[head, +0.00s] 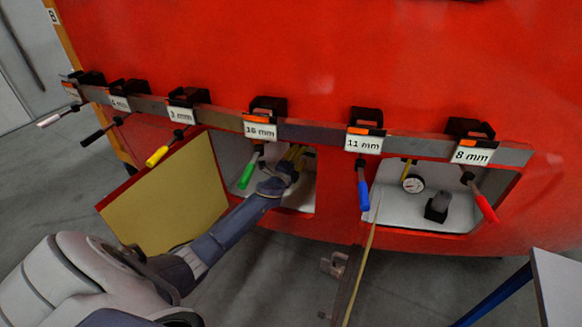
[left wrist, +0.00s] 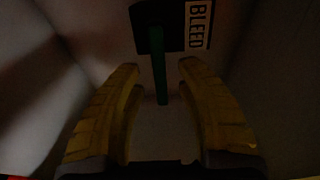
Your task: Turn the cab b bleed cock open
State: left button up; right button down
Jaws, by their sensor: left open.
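The bleed cock shows in the left wrist view as a green lever (left wrist: 159,75) on a dark base, beside a white label (left wrist: 197,26) reading BLEED. The lever points down in that picture. My left gripper (left wrist: 160,72) is open, with one yellow finger on each side of the lever; I see gaps and no clear contact. In the head view my left arm reaches into the left open compartment of the red nosecone, with the left gripper (head: 297,157) inside it. The cock is hidden in the head view. My right gripper is not in view.
A rail (head: 310,134) with several hanging coloured-handled tools crosses the red nosecone (head: 330,60). An open hatch door (head: 165,200) hangs left of my arm. The right compartment holds a gauge (head: 413,184) and a black fitting (head: 437,208). A table corner (head: 560,285) is lower right.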

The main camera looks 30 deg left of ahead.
pick_arm(q)
jog(key=s+d, duration=0.1)
jog(key=s, duration=0.8)
jog(key=shift+s, duration=0.15)
jog(key=s+d+f+n+g, duration=0.1)
jog(key=s+f+n+g, duration=0.15)
jog(key=s+f, duration=0.75)
jog(key=s+d+f+n+g, duration=0.2)
jog(key=s+f+g, duration=0.15)
jog(key=f, duration=1.35)
jog(key=s+d+f+n+g, duration=0.1)
jog(key=s+f+n+g, duration=0.2)
jog(key=s+f, duration=0.75)
jog(key=s+d+f+n+g, duration=0.1)
jog(key=s+d+f, duration=0.4)
jog(key=s, duration=0.7)
jog(key=s+d+f+n+g+h, duration=0.1)
jog(key=s+d+f+g, duration=0.3)
jog(key=s+f, duration=0.6)
jog(key=s+d+f+n+g, duration=0.2)
jog(key=s+d+f, duration=0.3)
jog(key=s, duration=1.1)
notch_tip(320, 180, down, 3)
jog(key=shift+s+d+r+n+g+h, duration=0.2)
jog(key=shift+d+n+g+h, duration=0.15)
jog(key=shift+n, duration=0.3)
